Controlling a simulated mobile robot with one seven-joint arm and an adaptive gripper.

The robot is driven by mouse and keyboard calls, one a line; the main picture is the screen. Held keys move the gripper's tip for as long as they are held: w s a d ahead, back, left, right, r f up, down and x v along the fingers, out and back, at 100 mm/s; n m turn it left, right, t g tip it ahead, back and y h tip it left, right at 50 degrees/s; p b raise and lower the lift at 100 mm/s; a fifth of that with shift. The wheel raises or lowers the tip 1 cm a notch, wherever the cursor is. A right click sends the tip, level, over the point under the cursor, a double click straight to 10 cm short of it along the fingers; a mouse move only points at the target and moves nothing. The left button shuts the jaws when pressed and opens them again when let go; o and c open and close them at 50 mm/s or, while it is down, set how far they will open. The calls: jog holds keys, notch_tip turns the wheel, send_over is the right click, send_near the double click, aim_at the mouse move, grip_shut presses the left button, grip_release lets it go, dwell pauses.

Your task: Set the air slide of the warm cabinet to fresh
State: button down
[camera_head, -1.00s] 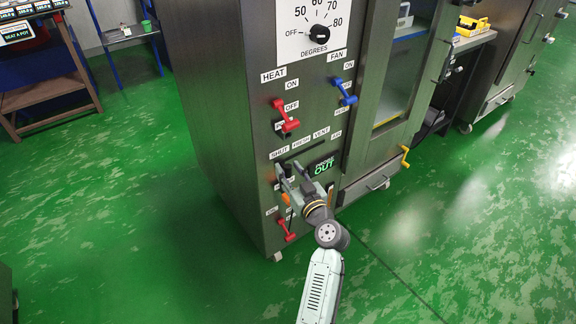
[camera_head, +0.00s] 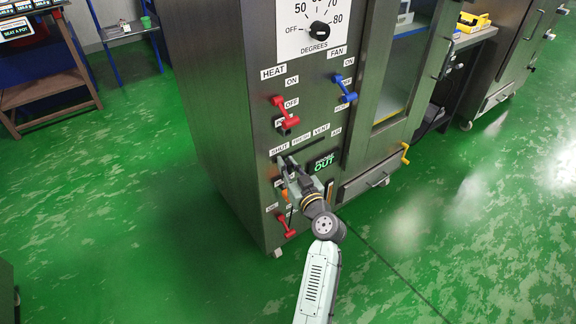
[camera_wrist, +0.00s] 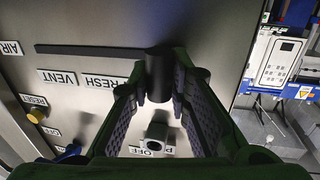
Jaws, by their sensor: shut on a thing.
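The air slide is a dark knob (camera_wrist: 158,75) on a long horizontal slot (camera_wrist: 95,49) in the front of the warm cabinet (camera_head: 220,110). In the wrist view, which is upside down, the knob sits at the slot's right end, past the FRESH label (camera_wrist: 104,82); the SHUT label is hidden there. In the head view the SHUT label (camera_head: 279,149) is at the left, then FRESH (camera_head: 301,141) and VENT (camera_head: 321,131). My gripper (camera_head: 286,163) is at the SHUT end, its two pads shut on the knob. My gripper hides the knob in the head view.
A red heat lever (camera_head: 287,113) and a blue fan lever (camera_head: 345,90) stand out above, and another red lever (camera_head: 286,226) below. A green-lit display (camera_head: 323,163) is right of my gripper. The green floor (camera_head: 120,220) at left is clear.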

aim_at(303, 146)
jog(key=shift+d, duration=0.1)
dwell(0.5)
jog(key=shift+w+d+f+b, duration=0.2)
jog(key=shift+d+b, duration=0.1)
jog(key=shift+b, duration=0.15)
jog(key=w+d+b, duration=0.2)
jog(key=d+b, duration=0.1)
jog(key=w+d+b, duration=0.1)
jog(key=b, duration=0.1)
jog(key=shift+w+d, duration=0.25)
jog(key=shift+d, duration=0.1)
jog(key=shift+w+d+r+b, duration=0.15)
jog(key=shift+w+d+b, duration=0.3)
jog(key=shift+d, duration=0.15)
jog(key=c, duration=1.5)
grip_release()
jog(key=shift+a, duration=0.1)
